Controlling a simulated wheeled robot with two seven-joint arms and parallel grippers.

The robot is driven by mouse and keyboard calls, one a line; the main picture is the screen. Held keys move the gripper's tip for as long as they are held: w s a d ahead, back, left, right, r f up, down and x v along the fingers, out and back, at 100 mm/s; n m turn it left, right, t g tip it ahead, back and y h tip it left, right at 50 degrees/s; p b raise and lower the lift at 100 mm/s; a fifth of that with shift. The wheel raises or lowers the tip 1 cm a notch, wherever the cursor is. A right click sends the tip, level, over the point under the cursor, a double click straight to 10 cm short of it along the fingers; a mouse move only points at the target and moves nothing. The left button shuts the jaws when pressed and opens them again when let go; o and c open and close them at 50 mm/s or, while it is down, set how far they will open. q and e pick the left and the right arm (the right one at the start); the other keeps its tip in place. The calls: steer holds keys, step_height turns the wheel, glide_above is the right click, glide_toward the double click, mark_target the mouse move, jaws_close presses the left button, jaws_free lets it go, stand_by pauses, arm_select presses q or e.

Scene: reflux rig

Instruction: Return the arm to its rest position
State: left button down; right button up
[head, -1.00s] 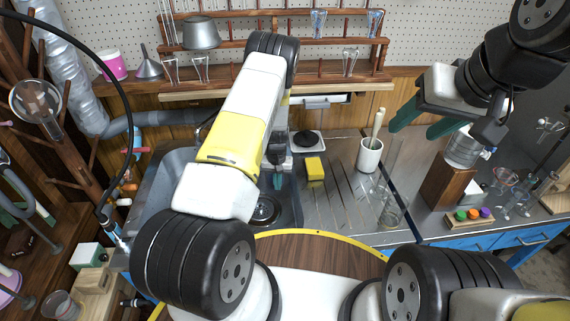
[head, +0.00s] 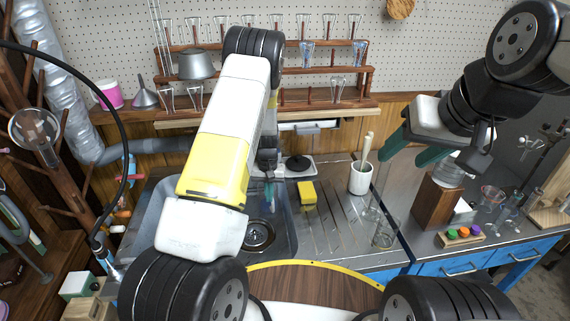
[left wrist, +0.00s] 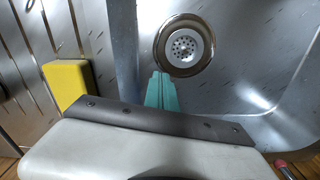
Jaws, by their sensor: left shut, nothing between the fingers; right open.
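My left gripper (head: 269,192) hangs over the metal sink (head: 283,232), fingers pointing down. In the left wrist view its teal fingers (left wrist: 161,92) are pressed together with nothing between them, just short of the round drain (left wrist: 184,46). My left arm, white and yellow, reaches forward across the head view and hides part of the sink. My right gripper (head: 412,152) is open at the upper right, its two teal fingers apart and empty. It is raised above the counter, left of a glass vessel on a wooden block (head: 436,204).
A yellow sponge (head: 307,193) lies right of the sink. A white cup with a pestle (head: 361,178) and clear glassware (head: 384,232) stand on the drainboard. A wooden rack (head: 330,75) with glasses is behind. A tray of coloured stoppers (head: 460,236) is at right.

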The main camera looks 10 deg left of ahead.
arm_select(q)
steer(key=s+d+r+t+h, duration=0.1)
steer(key=s+r, duration=0.3)
steer(key=r, duration=1.1)
steer(key=s+d+r+t+h, duration=0.15)
steer(key=s+r, duration=0.25)
steer(key=r, duration=1)
steer(key=s+r+t, duration=0.1)
steer(key=s+r, duration=0.3)
steer(key=s, duration=0.3)
steer(key=s+r+m+t, duration=0.1)
steer(key=s+r, duration=0.3)
steer(key=s, duration=0.3)
steer(key=s+r+t, duration=0.1)
steer(key=s+r, duration=0.2)
steer(key=s, duration=0.4)
steer(key=shift+r+t, duration=0.35)
steer(key=shift+r, duration=0.05)
